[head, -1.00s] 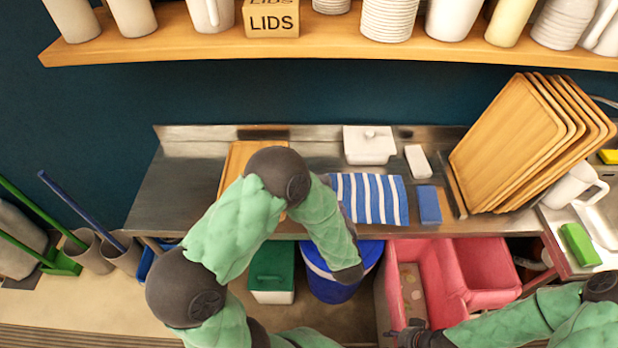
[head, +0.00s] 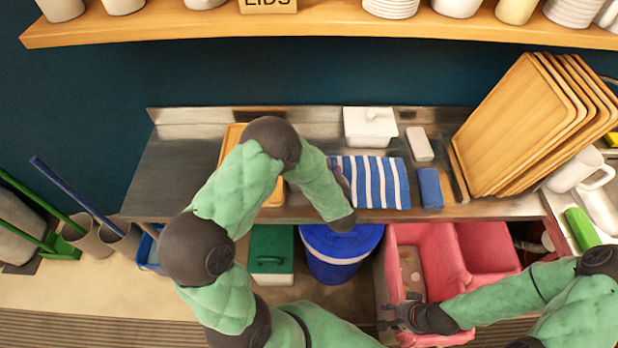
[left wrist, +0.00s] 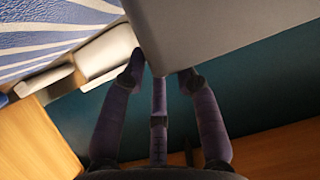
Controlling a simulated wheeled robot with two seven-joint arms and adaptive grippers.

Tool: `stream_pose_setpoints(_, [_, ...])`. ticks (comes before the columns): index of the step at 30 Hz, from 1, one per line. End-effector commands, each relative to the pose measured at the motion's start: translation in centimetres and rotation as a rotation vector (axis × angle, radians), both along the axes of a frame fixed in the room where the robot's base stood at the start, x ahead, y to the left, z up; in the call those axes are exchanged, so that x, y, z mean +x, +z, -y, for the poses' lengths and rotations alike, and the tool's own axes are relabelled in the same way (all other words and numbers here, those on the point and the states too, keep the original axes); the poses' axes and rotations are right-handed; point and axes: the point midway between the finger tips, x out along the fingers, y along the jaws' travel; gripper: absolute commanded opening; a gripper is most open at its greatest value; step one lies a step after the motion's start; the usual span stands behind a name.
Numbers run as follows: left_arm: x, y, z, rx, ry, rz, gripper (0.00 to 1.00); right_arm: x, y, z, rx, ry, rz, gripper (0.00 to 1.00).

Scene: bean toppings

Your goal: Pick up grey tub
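A large, smooth grey flat-sided thing (left wrist: 230,28) fills the top of the left wrist view, close to the camera. It may be the grey tub, but only one corner shows. In the head view I cannot make out a grey tub. In the head view my left arm hides this gripper. My right gripper (head: 388,312) is low at the front left edge of the pink bin, fingers apart and apparently empty.
On the steel counter are a striped cloth (head: 370,183), a white lidded dish (head: 370,128), a blue sponge (head: 430,188) and leaning wooden trays (head: 525,125). Below are a green-lidded box (head: 271,248), a blue-lidded bucket (head: 340,255) and a pink bin (head: 480,250). A shelf (head: 320,32) hangs above.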

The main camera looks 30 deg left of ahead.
Motion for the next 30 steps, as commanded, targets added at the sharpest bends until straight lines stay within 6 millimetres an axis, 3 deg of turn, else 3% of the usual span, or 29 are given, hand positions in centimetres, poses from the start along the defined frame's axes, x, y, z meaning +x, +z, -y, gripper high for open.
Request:
stream_pose_setpoints(6, [1.7, -1.0, -1.2, -0.001, 0.001, -0.001, 0.31, 0.0, -0.3, 0.0, 0.0, 0.0, 0.0, 0.4])
stream_pose_setpoints(14, [1.8, -1.0, -1.3, -0.001, 0.0, 0.0, 0.31, 0.0, -0.3, 0.0, 0.0, 0.0, 0.0, 0.4])
stream_pose_setpoints(17, [1.8, -1.0, -1.3, -0.001, 0.0, 0.001, 0.03, 0.0, -0.3, 0.0, 0.0, 0.0, 0.0, 0.4])
stream_pose_setpoints(18, [1.8, -1.0, -1.3, -0.001, 0.0, 0.001, 0.0, 0.0, -0.3, 0.0, 0.0, 0.0, 0.0, 0.4])
stream_pose_setpoints(30, [1.8, -0.7, -1.3, 0.0, 0.001, 0.003, 0.0, 0.0, -0.2, 0.0, 0.0, 0.0, 0.0, 0.4])
